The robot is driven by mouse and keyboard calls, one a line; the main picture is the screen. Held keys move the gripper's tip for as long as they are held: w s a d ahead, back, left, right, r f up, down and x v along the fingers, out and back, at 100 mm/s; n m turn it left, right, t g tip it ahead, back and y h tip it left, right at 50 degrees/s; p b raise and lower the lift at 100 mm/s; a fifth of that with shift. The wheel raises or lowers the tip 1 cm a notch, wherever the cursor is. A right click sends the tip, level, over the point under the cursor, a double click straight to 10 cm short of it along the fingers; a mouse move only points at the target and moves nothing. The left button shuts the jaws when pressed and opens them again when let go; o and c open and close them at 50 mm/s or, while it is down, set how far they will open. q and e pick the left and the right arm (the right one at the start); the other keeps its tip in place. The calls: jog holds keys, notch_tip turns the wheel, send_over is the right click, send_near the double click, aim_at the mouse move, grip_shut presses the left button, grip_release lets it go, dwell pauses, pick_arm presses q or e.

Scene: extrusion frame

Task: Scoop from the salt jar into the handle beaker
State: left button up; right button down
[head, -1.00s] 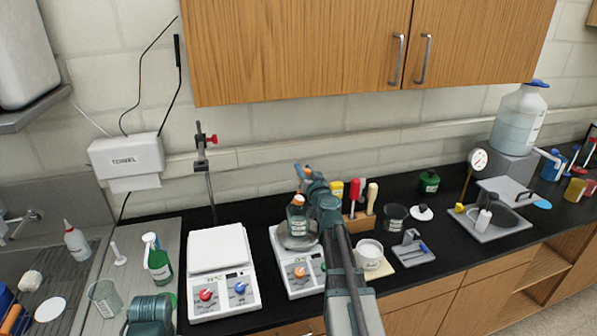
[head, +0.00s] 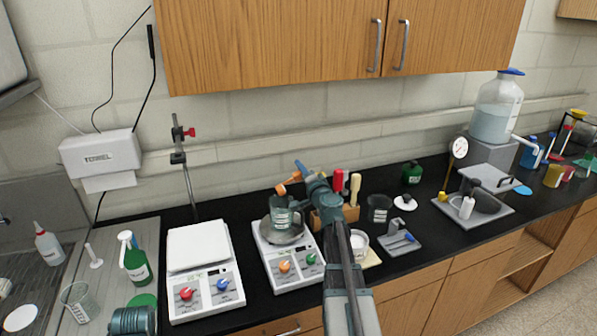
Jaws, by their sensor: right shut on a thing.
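The handle beaker (head: 281,221), a clear glass vessel with pale markings, stands on the pan of the right-hand scale. My right gripper (head: 290,184), with orange tips, is just above the beaker's rim. It is shut on a thin tool whose blue end (head: 301,168) sticks up; the tool's scoop end is not clear to see. The salt jar seems to be the open white-filled jar (head: 359,243) on a pale mat, partly hidden by my right arm. My left gripper is not in view; only a teal part of that arm shows at the bottom left.
The scale (head: 288,262) with orange and green knobs stands beside another scale (head: 205,265). A clamp stand (head: 182,160) rises behind. A wooden block (head: 327,222) with red- and cream-handled tools is close to my right gripper. A grey holder (head: 398,243) stands right of the jar.

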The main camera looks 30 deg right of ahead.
jog(key=shift+d+f+m+b, duration=0.3)
jog(key=shift+f+m+b, duration=0.25)
jog(key=shift+m, duration=0.45)
jog(key=shift+f, duration=0.1)
dwell(0.4)
jog(key=w+a+r+n+p, duration=0.2)
jog(key=a+r+n+p, duration=0.7)
jog(key=n, duration=0.6)
jog(key=shift+r+n+p, duration=0.3)
jog(key=shift+r+p, duration=0.55)
jog(key=shift+p, duration=0.1)
